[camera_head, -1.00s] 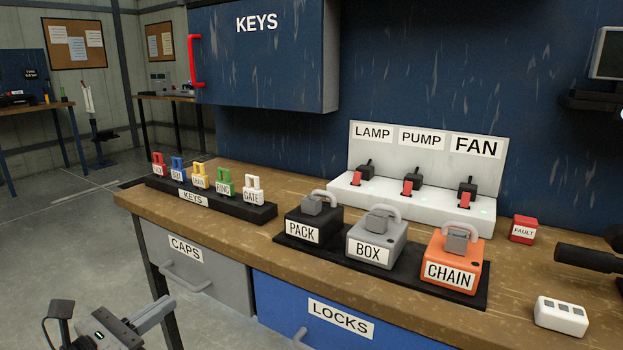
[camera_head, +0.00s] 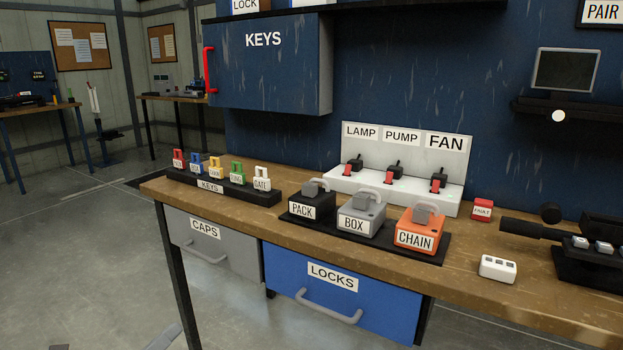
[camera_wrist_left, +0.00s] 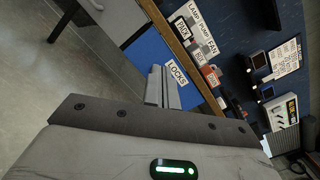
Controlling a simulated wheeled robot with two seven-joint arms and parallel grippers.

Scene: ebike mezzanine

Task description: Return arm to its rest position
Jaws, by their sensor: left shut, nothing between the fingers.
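My left gripper (camera_wrist_left: 162,88) shows in the left wrist view with its two grey fingers together and nothing between them. It is clear of the workbench (camera_head: 480,285), whose wooden top runs tilted across that view, and the blue LOCKS drawer (camera_wrist_left: 150,50) appears beyond the fingers. In the head view only small grey pieces of my left arm (camera_head: 165,338) show at the bottom left edge; the fingers are not distinguishable there. My right gripper is in neither view.
On the bench stand a KEYS rack (camera_head: 225,189), PACK (camera_head: 310,203), BOX (camera_head: 360,215) and CHAIN (camera_head: 419,229) padlocks, and a switch panel (camera_head: 392,192). The grey CAPS drawer (camera_head: 210,243) and LOCKS drawer (camera_head: 340,295) look shut. Floor at left is open.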

